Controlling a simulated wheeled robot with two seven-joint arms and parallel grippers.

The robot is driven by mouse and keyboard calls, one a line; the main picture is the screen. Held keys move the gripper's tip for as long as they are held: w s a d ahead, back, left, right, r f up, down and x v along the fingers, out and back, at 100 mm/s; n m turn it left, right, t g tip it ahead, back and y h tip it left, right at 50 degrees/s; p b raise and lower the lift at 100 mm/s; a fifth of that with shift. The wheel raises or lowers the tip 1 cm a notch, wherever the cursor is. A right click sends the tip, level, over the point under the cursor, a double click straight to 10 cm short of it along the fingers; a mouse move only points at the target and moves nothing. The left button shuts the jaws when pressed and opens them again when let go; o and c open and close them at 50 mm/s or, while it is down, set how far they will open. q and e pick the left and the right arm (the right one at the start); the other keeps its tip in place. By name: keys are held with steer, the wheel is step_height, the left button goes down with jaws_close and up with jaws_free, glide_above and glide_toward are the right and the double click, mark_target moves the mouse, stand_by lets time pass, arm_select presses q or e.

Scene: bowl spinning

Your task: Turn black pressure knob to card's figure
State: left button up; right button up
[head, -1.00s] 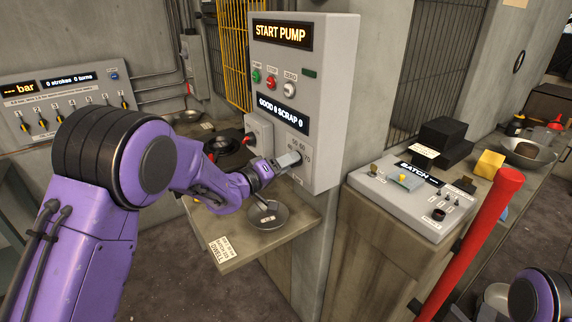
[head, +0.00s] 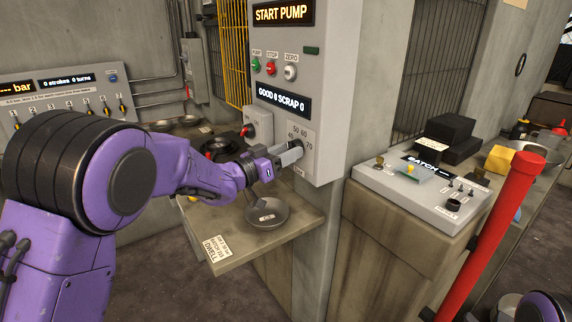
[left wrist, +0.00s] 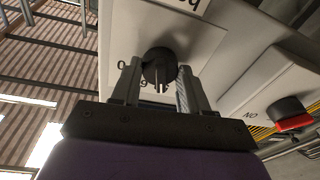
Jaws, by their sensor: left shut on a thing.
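The black pressure knob (head: 298,146) sits on a grey upright panel, beside a printed scale with figures such as 50, 60 and 70. My left gripper (head: 290,155) is at the knob and partly covers it. In the left wrist view the round black knob (left wrist: 159,65) lies between the two fingers of my left gripper (left wrist: 158,85), which is shut on it. A white card (head: 217,247) lies on the shelf below; "DWELL" can be read, but its smaller print is too small to read. My right gripper is out of view.
The grey panel (head: 330,75) reads "START PUMP" and "GOOD 0 SCRAP 0". A dark pan (head: 267,214) sits on the shelf (head: 240,262) below my gripper. A control box (head: 440,208) and a red post (head: 490,235) stand at the right. A red-handled switch (head: 249,131) is left of the knob.

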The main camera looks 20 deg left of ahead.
arm_select(q)
steer(key=shift+w+a+r+m+g+h+b, duration=0.15)
steer(key=shift+m+h+b, duration=0.25)
steer(key=shift+m+b, duration=1.8)
steer(key=shift+s+d+m+g+h+b, duration=0.1)
steer(key=shift+m+g+h+b, duration=0.25)
steer(key=shift+m+b, duration=1.8)
steer(key=shift+a+m, duration=0.1)
steer(key=shift+m, duration=0.15)
steer(key=o, duration=0.8)
steer(key=shift+o, duration=1.3)
steer(key=shift+w, duration=0.1)
steer(key=b+v, duration=0.2)
steer(key=v, duration=0.8)
steer(key=shift+f+b, duration=0.3)
